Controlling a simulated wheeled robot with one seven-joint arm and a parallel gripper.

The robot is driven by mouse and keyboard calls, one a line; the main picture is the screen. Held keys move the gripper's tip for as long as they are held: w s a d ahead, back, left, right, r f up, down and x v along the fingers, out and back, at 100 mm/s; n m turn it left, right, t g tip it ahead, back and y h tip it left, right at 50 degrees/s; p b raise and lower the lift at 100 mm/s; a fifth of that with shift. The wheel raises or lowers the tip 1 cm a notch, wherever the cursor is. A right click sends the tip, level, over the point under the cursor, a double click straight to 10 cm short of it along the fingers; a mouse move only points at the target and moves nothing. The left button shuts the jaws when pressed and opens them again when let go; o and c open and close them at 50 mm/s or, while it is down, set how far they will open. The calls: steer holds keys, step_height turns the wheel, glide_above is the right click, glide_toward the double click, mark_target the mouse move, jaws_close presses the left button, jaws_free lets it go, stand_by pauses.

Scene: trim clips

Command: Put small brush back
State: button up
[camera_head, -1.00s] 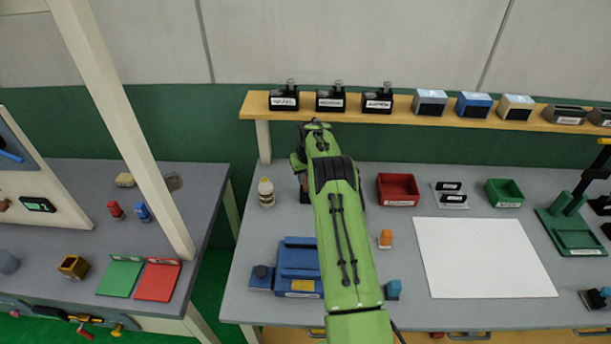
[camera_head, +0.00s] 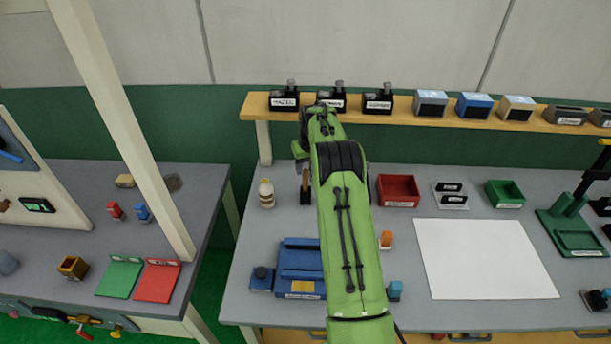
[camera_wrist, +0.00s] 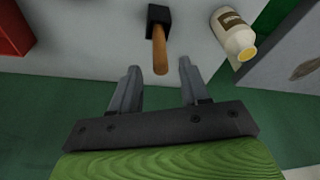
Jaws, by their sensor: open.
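A wooden handle (camera_head: 306,180) stands upright from a black block-like base (camera_head: 306,198) on the grey bench, just left of my arm; it looks like the small brush. In the wrist view the handle (camera_wrist: 160,52) points toward my gripper, with the black base (camera_wrist: 158,16) beyond it. My gripper (camera_wrist: 158,70) is open and empty. Its fingertips lie to the left and right of the handle's near end in the picture; I see no contact. In the head view my fingers are hidden by the arm.
A cream bottle (camera_head: 266,194) stands close left of the handle; it also shows in the wrist view (camera_wrist: 235,38). A red bin (camera_head: 398,190) stands right of my arm. A blue fixture (camera_head: 300,262) sits in front, and a shelf (camera_head: 405,115) with several holders runs behind.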

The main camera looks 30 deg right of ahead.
steer(key=s+a+r+n+t, duration=0.1)
steer(key=s+a+r, duration=0.6)
steer(key=r, duration=0.4)
steer(key=s+a+r, duration=0.5)
steer(key=a+r, duration=0.4)
steer(key=r, duration=0.2)
steer(key=s+a+r+n+t, duration=0.1)
steer(key=s+a, duration=0.3)
steer(key=s, duration=0.2)
steer(key=s+a+r, duration=0.1)
steer(key=s+a, duration=0.3)
steer(key=s, duration=0.3)
steer(key=s+a+f, duration=0.1)
steer(key=s+f, duration=0.1)
steer(key=s, duration=0.4)
steer(key=s+a+f+n, duration=0.1)
steer(key=s+a+f, duration=0.1)
steer(key=s, duration=0.4)
steer(key=shift+s+f+t+y, duration=0.15)
steer(key=shift+f+t+y, duration=0.2)
steer(key=shift+t+y, duration=0.05)
steer(key=shift+f+b, duration=0.35)
steer(key=shift+b, duration=0.1)
